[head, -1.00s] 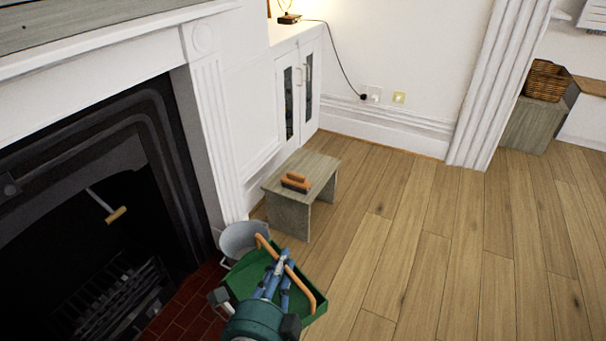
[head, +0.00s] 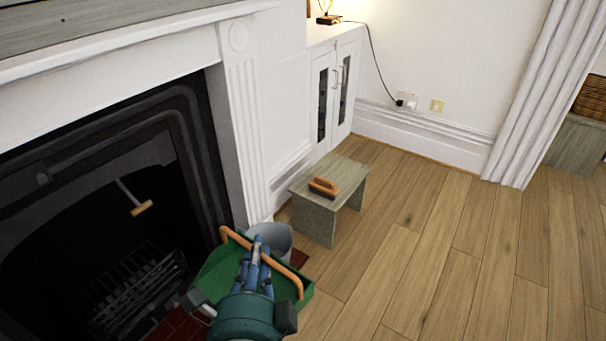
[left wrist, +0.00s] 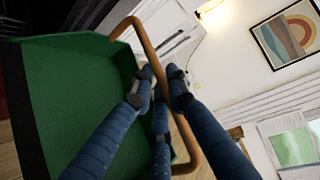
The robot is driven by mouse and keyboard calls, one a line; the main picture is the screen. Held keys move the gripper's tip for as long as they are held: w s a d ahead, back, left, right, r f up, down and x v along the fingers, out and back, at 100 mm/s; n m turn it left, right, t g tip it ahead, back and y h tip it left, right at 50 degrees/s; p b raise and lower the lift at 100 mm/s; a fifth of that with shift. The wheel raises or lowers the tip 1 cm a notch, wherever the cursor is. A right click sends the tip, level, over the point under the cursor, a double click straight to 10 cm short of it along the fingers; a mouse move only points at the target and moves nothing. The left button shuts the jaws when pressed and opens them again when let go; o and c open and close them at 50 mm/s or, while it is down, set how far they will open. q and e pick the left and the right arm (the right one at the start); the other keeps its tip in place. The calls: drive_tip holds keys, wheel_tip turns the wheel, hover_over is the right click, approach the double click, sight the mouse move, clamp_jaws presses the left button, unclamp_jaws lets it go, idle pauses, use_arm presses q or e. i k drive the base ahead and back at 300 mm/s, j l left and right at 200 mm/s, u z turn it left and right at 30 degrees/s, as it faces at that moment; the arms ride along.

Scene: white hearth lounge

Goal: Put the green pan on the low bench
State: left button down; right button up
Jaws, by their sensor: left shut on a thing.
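The green pan (head: 215,277) has an orange-brown bar handle (head: 285,268). My left gripper (head: 257,254) is shut on this handle and holds the pan in front of the fireplace. In the left wrist view the pan (left wrist: 85,95) fills the left side, and the blue fingers (left wrist: 160,90) close around its handle (left wrist: 154,60). The low bench (head: 322,219) is grey wood and stands beyond the pan, beside the white cabinet. A brush (head: 323,187) with an orange-brown back lies on the bench top. My right gripper is not in view.
A grey bucket (head: 277,238) stands on the hearth just behind the pan, partly hidden by it. The fireplace (head: 110,190) is at left. The wood floor (head: 430,260) right of the bench is clear. A wicker basket (head: 590,98) sits at the far right.

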sight(338, 172)
drive_tip(key=i+l+u, duration=0.25)
drive_tip(key=i+l, duration=0.2)
drive_tip(key=l, duration=0.15)
drive_tip(key=i+l+u, duration=0.25)
drive_tip(key=l, duration=0.4)
drive_tip(key=i+l+u, duration=0.15)
drive_tip(key=i+l, duration=0.3)
drive_tip(key=l, duration=0.2)
drive_tip(key=i+l, duration=0.15)
drive_tip(key=l, duration=0.25)
drive_tip(key=i+l, duration=0.15)
drive_tip(key=l, duration=0.2)
drive_tip(key=i+l, duration=0.15)
drive_tip(key=l, duration=0.2)
drive_tip(key=i+l+u, duration=0.1)
drive_tip(key=l, duration=0.3)
drive_tip(key=i+l, duration=0.2)
drive_tip(key=l, duration=0.15)
drive_tip(key=i+l, duration=0.15)
drive_tip(key=l, duration=0.25)
